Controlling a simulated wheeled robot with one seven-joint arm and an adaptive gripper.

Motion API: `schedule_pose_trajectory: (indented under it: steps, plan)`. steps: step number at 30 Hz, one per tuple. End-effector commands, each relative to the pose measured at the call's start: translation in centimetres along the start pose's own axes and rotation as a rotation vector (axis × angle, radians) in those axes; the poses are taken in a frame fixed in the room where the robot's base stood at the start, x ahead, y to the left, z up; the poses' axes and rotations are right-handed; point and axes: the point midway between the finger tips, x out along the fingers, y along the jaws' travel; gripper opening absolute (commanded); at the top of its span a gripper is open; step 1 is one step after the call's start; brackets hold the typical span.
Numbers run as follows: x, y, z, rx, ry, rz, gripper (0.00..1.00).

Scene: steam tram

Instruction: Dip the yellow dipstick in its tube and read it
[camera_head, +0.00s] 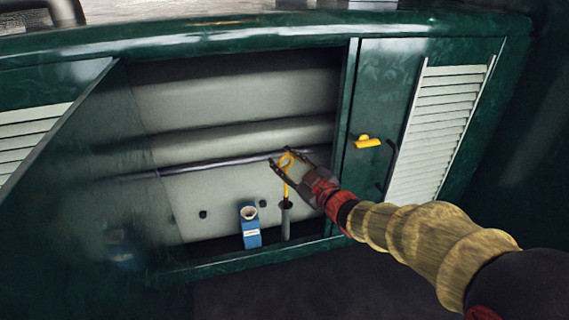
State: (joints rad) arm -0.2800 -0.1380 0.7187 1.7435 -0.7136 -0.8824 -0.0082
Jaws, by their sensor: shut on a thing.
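The yellow dipstick (285,186) is upright inside the open compartment. Its looped handle is between the fingers of my gripper (280,168), which is shut on it. The dipstick's lower part runs down to the top of a dark grey tube (286,220). Its tip is not visible, and the picture is too small to tell how deep it sits in the tube. My arm reaches in from the lower right.
A blue container (250,228) with an open round top stands just left of the tube. A dark pipe (200,164) crosses behind. The open green door (75,190) is at left. The right-hand panel carries a yellow handle (368,142) and a white louvre (446,125).

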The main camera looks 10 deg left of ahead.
Motion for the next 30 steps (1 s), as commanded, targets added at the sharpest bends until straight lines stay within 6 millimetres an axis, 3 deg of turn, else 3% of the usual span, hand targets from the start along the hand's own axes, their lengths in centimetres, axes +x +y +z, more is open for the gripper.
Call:
schedule_pose_trajectory:
  steps: [30]
  plan:
    - [-0.1,3.7,-6.7,-0.001,0.001,0.0,0.0]
